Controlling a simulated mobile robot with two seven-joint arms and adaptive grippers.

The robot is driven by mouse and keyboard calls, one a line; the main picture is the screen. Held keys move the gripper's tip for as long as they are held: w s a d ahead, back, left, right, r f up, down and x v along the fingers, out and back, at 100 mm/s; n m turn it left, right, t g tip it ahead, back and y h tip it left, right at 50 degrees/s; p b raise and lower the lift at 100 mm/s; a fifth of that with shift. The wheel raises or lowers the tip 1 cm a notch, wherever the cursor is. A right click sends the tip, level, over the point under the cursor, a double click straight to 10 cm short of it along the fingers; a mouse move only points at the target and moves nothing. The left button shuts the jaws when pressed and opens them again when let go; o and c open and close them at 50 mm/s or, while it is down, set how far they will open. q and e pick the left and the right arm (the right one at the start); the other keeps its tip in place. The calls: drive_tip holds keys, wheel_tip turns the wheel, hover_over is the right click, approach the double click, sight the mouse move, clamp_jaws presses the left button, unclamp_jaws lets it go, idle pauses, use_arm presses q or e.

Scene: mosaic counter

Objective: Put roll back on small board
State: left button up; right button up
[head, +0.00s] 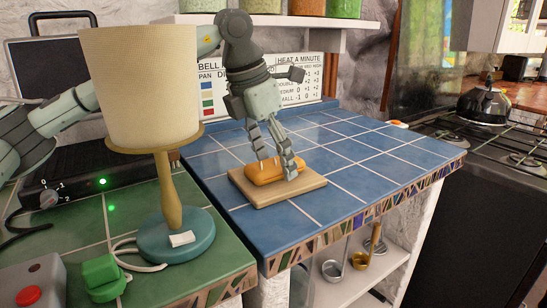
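The orange-brown roll (263,173) lies on or just at the top of the small wooden board (262,194), on the blue tiled counter. My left gripper (277,168) points down over the roll, its fingers spread on either side of it. One finger is in front of the roll's right part and partly hides it. I cannot tell whether the fingers press on the roll or only stand around it. My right gripper is not in view.
A lamp with a cream shade (140,90) and teal base (176,236) stands in front of my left arm. A green block (103,274) is at lower left. The blue tiles (370,160) right of the board are mostly clear. A kettle (483,105) sits on the stove.

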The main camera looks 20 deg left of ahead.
use_arm(q)
drive_tip(key=v, duration=1.2)
drive_tip(key=shift+r, duration=0.1)
